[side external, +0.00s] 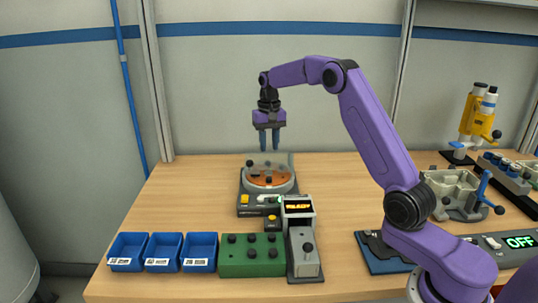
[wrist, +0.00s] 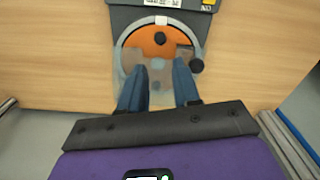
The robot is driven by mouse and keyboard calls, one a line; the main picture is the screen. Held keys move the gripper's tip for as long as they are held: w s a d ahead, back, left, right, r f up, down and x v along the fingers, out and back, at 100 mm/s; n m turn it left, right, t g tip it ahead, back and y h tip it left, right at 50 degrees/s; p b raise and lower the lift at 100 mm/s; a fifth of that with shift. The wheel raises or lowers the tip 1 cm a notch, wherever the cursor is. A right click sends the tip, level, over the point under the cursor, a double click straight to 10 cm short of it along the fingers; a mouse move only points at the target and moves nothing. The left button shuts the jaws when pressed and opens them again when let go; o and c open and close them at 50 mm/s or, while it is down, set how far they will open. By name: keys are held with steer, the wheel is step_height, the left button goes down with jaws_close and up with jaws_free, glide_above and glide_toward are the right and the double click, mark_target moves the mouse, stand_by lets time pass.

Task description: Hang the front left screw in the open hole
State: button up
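My gripper (side external: 269,146) hangs fingers down above a round device with an orange disc (side external: 268,178) and a clear cover (side external: 281,160). In the wrist view my gripper's two blue fingers (wrist: 159,75) are apart, with nothing held between them. The disc (wrist: 152,45) shows below the fingertips with a dark round knob (wrist: 160,38) on it. A green block (side external: 262,270) at the front carries several dark round heads that may be screws. I cannot make out which hole is open.
Three blue bins (side external: 128,265) stand left of the green block. A clamp fixture (side external: 452,192) and a yellow device (side external: 470,116) are at the right. The table's left rear is clear.

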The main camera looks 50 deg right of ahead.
steer(key=shift+a+r, duration=0.1)
steer(key=shift+r, duration=0.35)
steer(key=s+a+r+n, duration=0.3)
steer(key=s+a+n, duration=0.6)
steer(key=s+a, duration=0.85)
steer(key=s+f+n, duration=0.3)
steer(key=s+n, duration=0.6)
steer(key=s, duration=1.6)
steer(key=shift+s+a+f+n, duration=0.2)
steer(key=shift+s+n, duration=0.1)
steer(key=shift+c, duration=0.3)
jaws_close()
